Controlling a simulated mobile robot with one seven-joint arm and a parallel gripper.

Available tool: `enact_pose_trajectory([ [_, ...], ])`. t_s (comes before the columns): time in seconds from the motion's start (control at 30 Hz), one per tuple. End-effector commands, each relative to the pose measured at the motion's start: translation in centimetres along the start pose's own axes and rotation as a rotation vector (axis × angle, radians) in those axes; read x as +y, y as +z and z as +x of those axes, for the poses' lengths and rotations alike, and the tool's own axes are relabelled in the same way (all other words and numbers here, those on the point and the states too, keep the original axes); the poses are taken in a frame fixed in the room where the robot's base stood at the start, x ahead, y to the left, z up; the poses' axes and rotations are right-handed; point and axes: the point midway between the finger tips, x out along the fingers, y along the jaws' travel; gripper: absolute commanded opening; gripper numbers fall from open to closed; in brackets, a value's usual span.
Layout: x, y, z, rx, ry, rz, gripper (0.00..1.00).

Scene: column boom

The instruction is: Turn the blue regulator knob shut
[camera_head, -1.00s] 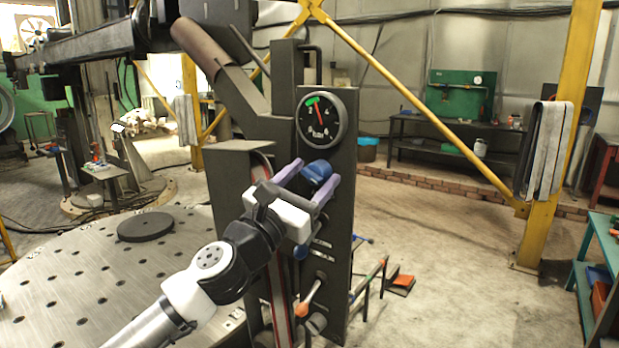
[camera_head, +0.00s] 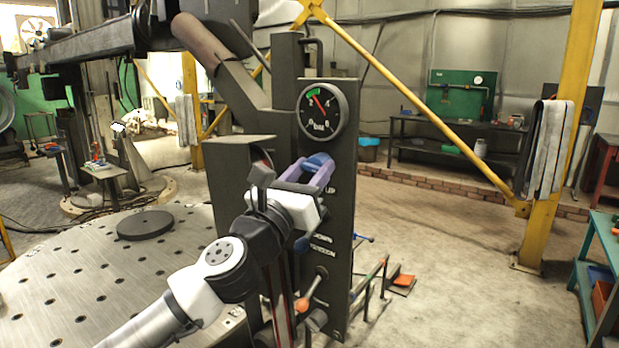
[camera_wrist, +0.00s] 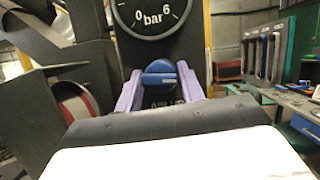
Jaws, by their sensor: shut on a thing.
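The blue regulator knob (camera_head: 318,158) sits on the dark upright panel (camera_head: 341,215), just below a round pressure gauge (camera_head: 322,110). My gripper (camera_head: 311,168) has its two purple fingers around the knob, one on each side, and is shut on it. In the wrist view the knob (camera_wrist: 158,72) shows between the left and right fingers of my gripper (camera_wrist: 159,86). The fingers hide part of the knob's sides. The gauge has a green mark at its upper left, and its red needle points up and left, close to that mark.
An orange-tipped lever (camera_head: 303,304) sits low on the panel, with a blue part (camera_head: 301,243) behind my wrist. A perforated round table (camera_head: 90,280) with a dark disc (camera_head: 146,225) lies left. Floor to the right is mostly clear, up to a yellow post (camera_head: 545,150).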

Motion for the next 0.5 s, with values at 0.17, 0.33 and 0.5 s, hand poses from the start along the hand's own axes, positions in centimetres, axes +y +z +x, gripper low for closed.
enact_pose_trajectory([
  [0.17, -0.3, -0.05, -0.02, 0.009, 0.058, -0.152, 0.16],
  [0.33, -0.39, 0.06, 0.04, 0.018, 0.118, -0.304, 0.16],
  [0.5, -0.42, 0.18, 0.09, 0.027, 0.179, -0.455, 0.16],
])
